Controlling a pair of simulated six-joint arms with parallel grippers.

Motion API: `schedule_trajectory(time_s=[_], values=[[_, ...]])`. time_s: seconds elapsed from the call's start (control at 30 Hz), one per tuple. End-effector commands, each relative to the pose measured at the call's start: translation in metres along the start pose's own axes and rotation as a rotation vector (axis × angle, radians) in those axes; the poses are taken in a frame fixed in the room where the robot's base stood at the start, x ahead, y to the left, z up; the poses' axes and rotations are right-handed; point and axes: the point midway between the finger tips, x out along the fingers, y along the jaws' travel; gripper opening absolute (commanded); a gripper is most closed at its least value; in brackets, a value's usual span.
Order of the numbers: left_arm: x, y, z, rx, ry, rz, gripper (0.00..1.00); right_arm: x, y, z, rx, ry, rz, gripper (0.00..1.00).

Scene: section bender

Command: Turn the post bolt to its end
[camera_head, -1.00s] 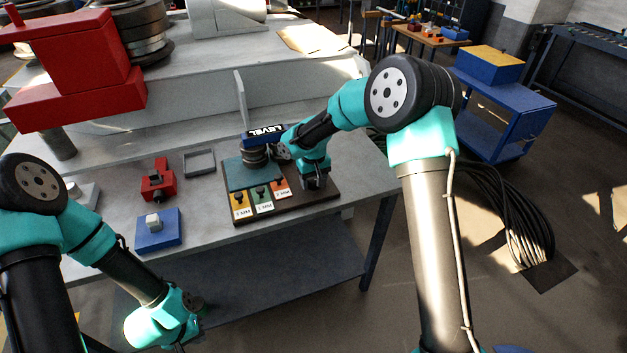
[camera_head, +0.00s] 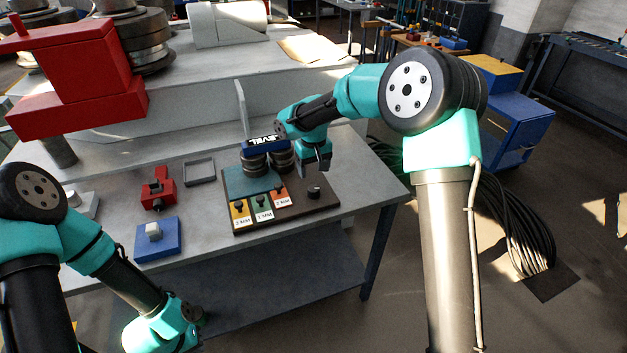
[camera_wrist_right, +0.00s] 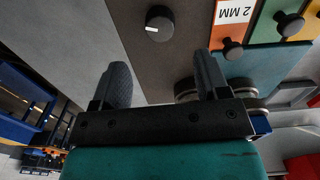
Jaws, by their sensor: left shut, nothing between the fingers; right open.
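A black round knob with a white mark (camera_head: 314,192), which may be the post bolt, stands on the right part of the dark board (camera_head: 300,212). It also shows in the right wrist view (camera_wrist_right: 160,23), ahead of the fingers. My right gripper (camera_head: 316,168) is open and empty, with its fingers just behind and above the knob, apart from it. In the right wrist view the spread fingers (camera_wrist_right: 161,75) have nothing between them. My left gripper (camera_head: 188,338) is low in front of the bench at the bottom edge, mostly cut off, empty.
The board also carries orange (camera_head: 282,202), green and yellow labelled strips with black knobs, and a teal pad. Dark rollers (camera_head: 255,162) and a blue level (camera_head: 266,144) stand behind. A red fixture (camera_head: 157,188) and a blue block (camera_head: 158,240) sit left.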

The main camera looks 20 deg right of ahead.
Motion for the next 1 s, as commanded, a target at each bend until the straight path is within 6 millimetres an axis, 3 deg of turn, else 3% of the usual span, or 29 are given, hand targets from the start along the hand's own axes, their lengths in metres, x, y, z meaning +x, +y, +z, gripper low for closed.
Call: schedule_trajectory(time_s=[0.2, 0.43, 0.6, 1.0], values=[[0.0, 0.0, 0.0, 0.0, 0.0, 0.0, 0.0, -0.044, 0.0, -0.001, -0.001, 0.004, 0.0, 0.69], [0.0, 0.0, 0.0, 0.0, 0.0, 0.0, 0.0, -0.078, 0.0, -0.001, 0.0, 0.002, 0.0, 0.69], [0.0, 0.0, 0.0, 0.0, 0.0, 0.0, 0.0, -0.087, 0.0, 0.0, -0.001, 0.001, 0.0, 0.69], [0.0, 0.0, 0.0, 0.0, 0.0, 0.0, 0.0, -0.087, 0.0, 0.0, -0.001, 0.0, 0.0, 0.69]])
